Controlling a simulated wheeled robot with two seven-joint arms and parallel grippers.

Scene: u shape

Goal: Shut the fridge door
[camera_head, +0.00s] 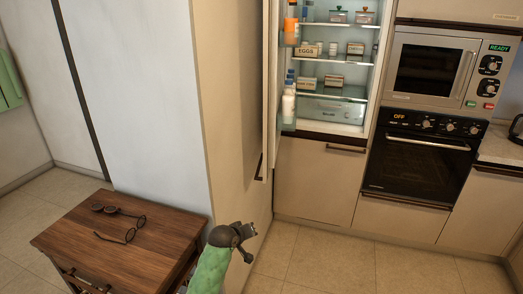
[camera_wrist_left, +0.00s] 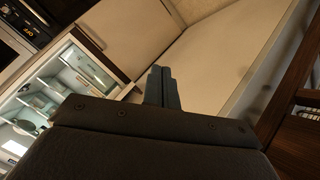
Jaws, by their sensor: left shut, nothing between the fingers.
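The fridge (camera_head: 335,70) stands open, its lit shelves showing. Its door (camera_head: 269,80) is swung out toward me and seen nearly edge-on, with loaded racks on its inner side and a dark handle (camera_head: 259,166) low on its outer side. My left gripper (camera_head: 246,234) is below and a little left of the door's lower end, apart from the handle in the picture. In the left wrist view its fingers (camera_wrist_left: 160,86) are together and empty, and the fridge interior (camera_wrist_left: 52,96) shows at the left. My right gripper is in neither view.
A wooden side table (camera_head: 120,240) with glasses (camera_head: 122,230) on it stands left of my left gripper. A pale wall (camera_head: 232,100) is just left of the door. A microwave (camera_head: 430,70) and oven (camera_head: 415,160) are at the right. The tiled floor (camera_head: 350,265) in front is clear.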

